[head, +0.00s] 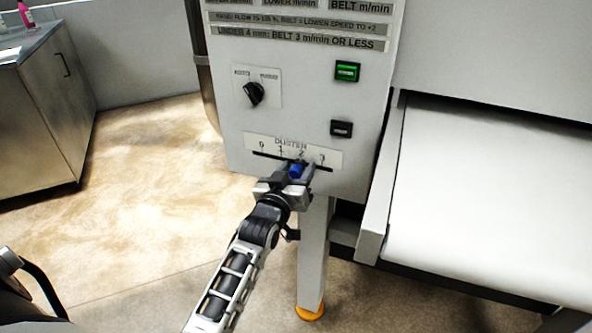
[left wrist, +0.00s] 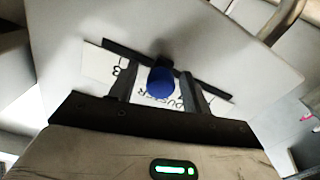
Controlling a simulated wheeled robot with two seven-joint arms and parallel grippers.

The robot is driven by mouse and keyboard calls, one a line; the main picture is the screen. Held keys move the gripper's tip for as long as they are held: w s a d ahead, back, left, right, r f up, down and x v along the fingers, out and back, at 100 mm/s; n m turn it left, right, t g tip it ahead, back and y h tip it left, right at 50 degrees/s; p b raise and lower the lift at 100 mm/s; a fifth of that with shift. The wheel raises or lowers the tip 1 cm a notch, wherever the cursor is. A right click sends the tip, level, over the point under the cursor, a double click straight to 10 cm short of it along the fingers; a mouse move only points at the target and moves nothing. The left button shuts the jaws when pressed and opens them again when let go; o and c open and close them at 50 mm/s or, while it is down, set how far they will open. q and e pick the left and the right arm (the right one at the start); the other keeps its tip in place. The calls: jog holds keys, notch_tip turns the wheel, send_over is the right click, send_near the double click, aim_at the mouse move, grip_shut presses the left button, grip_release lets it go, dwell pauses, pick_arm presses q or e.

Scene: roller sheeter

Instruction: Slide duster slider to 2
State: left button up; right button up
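The duster slider is a blue knob (head: 296,171) on a slot below a white DUSTER label (head: 270,142) marked 0 to 3. In the head view the knob stands close to the 2, though its exact position on the scale is hard to tell. My left gripper (head: 297,173) reaches up to the panel with a finger on each side of the knob. In the left wrist view the blue knob (left wrist: 160,82) sits between the two fingers, with small gaps beside it, and hides part of the label. My right gripper is not in view.
Above the slider are a black rotary switch (head: 254,93), a lit green button (head: 347,71) and a dark button (head: 341,129). The white belt (head: 490,190) lies to the right. A cabinet (head: 45,105) stands at the left, with open floor between.

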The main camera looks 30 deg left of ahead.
pick_arm(q)
jog(key=s+d, duration=0.1)
jog(key=s, duration=0.6)
jog(key=shift+s, duration=0.2)
jog(key=shift+d, duration=0.1)
jog(key=s+d+f+m+g+h, duration=0.3)
jog(key=s+d+f, duration=0.3)
jog(key=s, duration=0.3)
jog(key=s+d+f+m+g+h, duration=0.3)
jog(key=s+d+f+g, duration=0.1)
jog(key=s+d+f, duration=0.3)
jog(key=shift+s+d+m, duration=0.4)
jog(key=shift+s+d, duration=0.1)
jog(key=shift+s, duration=0.45)
dwell(2.5)
